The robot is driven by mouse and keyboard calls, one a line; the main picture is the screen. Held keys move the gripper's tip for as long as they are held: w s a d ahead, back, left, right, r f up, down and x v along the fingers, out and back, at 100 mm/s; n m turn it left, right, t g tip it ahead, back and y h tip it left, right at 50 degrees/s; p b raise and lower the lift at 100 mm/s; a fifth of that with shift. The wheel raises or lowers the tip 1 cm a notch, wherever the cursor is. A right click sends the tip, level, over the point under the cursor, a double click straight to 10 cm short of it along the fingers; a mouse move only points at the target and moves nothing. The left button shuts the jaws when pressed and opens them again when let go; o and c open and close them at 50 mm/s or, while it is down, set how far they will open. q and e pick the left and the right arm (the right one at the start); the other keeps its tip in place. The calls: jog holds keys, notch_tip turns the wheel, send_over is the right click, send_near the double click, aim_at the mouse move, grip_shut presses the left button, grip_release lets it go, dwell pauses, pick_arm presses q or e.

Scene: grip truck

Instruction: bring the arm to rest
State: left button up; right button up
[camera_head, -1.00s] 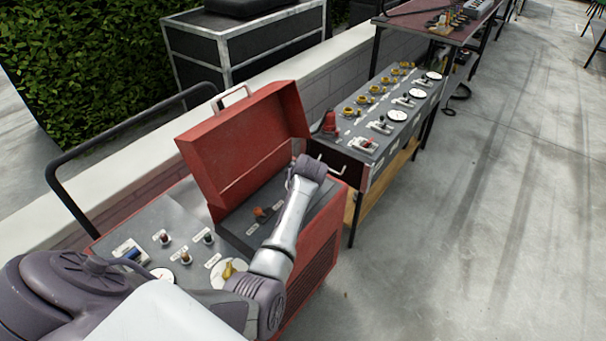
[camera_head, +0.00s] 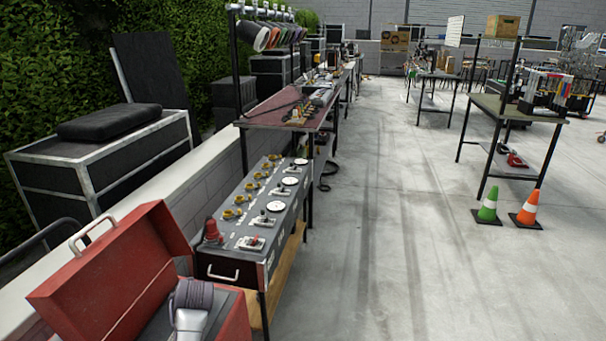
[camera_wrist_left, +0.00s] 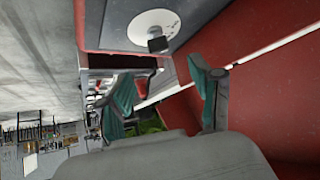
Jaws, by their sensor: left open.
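My left arm (camera_head: 190,312) shows at the lower edge of the head view, in front of the open red box (camera_head: 115,275). Its gripper is hidden there. In the left wrist view my left gripper (camera_wrist_left: 163,92) is open, its two teal-padded fingers apart with nothing held between them. Beyond the fingers is a white round plate (camera_wrist_left: 135,28) with a dark knob on a grey panel, and red box walls (camera_wrist_left: 265,85) lie close on the right. My right gripper is in neither view.
A control panel bench (camera_head: 250,225) with dials and yellow knobs stands just past the red box. A reddish table (camera_head: 290,115) is behind it. A green cone (camera_head: 488,206) and an orange cone (camera_head: 527,208) stand at right. The concrete floor (camera_head: 400,220) between is clear.

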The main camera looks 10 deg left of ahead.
pick_arm(q)
jog(key=s+d+f+m, duration=0.1)
jog(key=s, duration=0.3)
jog(key=s+d+f+m+h, duration=0.1)
jog(key=s+f, duration=0.1)
jog(key=s, duration=0.3)
jog(key=s+d+f+m+g, duration=0.1)
jog(key=s+d, duration=0.1)
jog(key=s, duration=0.2)
jog(key=shift+s+f, duration=0.15)
jog(key=shift+s, duration=0.05)
jog(key=s+d+r+m+g+h, duration=0.15)
jog(key=s+d, duration=0.25)
jog(key=s, duration=0.4)
jog(key=s+d+m+h, duration=0.2)
jog(key=s+d+m, duration=0.1)
jog(key=s+d, duration=0.3)
jog(key=s+d+r+m+g+h, duration=0.1)
jog(key=s+d+m, duration=0.15)
jog(key=s, duration=0.65)
notch_tip(320, 180, down, 28)
jog(key=s+g, duration=0.1)
jog(key=s, duration=0.1)
jog(key=s+a+f+g, duration=0.1)
jog(key=s+a+f, duration=0.1)
jog(key=s+f, duration=1.3)
jog(key=shift+s+a, duration=0.35)
